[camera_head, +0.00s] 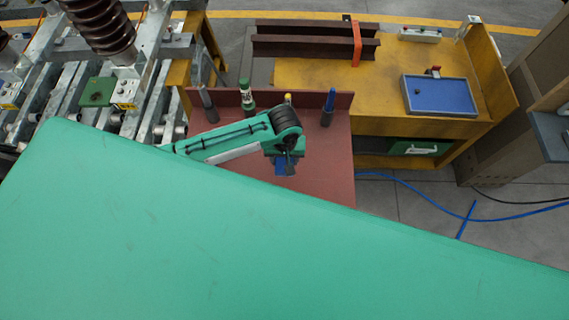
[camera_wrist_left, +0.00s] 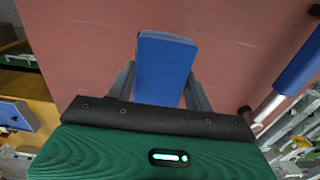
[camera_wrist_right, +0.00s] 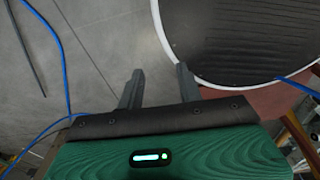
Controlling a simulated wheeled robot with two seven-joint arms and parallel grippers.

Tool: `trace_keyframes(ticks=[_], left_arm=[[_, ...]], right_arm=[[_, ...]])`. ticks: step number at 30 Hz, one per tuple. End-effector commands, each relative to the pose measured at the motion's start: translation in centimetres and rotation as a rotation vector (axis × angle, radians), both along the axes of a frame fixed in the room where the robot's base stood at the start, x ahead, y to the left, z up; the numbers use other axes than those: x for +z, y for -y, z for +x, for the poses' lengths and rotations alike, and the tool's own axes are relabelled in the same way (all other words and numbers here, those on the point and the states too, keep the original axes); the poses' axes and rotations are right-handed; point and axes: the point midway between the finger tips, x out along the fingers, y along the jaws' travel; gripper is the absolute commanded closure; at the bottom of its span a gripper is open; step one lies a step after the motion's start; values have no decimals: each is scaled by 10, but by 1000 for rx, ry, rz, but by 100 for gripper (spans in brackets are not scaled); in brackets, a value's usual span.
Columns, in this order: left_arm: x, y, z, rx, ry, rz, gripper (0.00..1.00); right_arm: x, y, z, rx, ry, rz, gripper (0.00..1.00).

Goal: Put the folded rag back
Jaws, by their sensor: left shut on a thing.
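The folded rag (camera_wrist_left: 165,70) is a flat blue block. In the left wrist view it sits between the two grey fingers of my left gripper (camera_wrist_left: 165,80), which is shut on it. In the head view a small blue part of the rag (camera_head: 282,168) shows below my left gripper (camera_head: 284,160), over the red-brown bench top (camera_head: 325,180). I cannot tell whether the rag touches the bench. My right gripper (camera_wrist_right: 158,82) is open and empty in the right wrist view, over grey floor beside a dark round white-rimmed thing. It does not show in the head view.
Several upright bottles and tools, one with a blue handle (camera_head: 328,105), stand along the back of the bench. A yellow table (camera_head: 390,120) behind holds a blue tray (camera_head: 438,79) and brown beams (camera_head: 305,45). A large green surface (camera_head: 200,245) hides the near area. A blue cable (camera_head: 430,192) crosses the floor.

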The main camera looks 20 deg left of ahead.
Motion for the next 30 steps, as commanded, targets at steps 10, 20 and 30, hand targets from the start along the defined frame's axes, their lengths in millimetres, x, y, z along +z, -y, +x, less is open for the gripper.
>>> trace_keyframes(ticks=[10, 20, 30], left_arm=[[-39, 0, 0, 0, -2, 2, 69], [-64, 0, 0, -1, 1, -1, 69], [-66, 0, 0, 0, 1, -1, 34]], right_arm=[[8, 6, 1, -2, 1, -6, 64], [11, 2, 2, -2, 2, -1, 64], [11, -5, 2, -2, 2, 6, 64]])
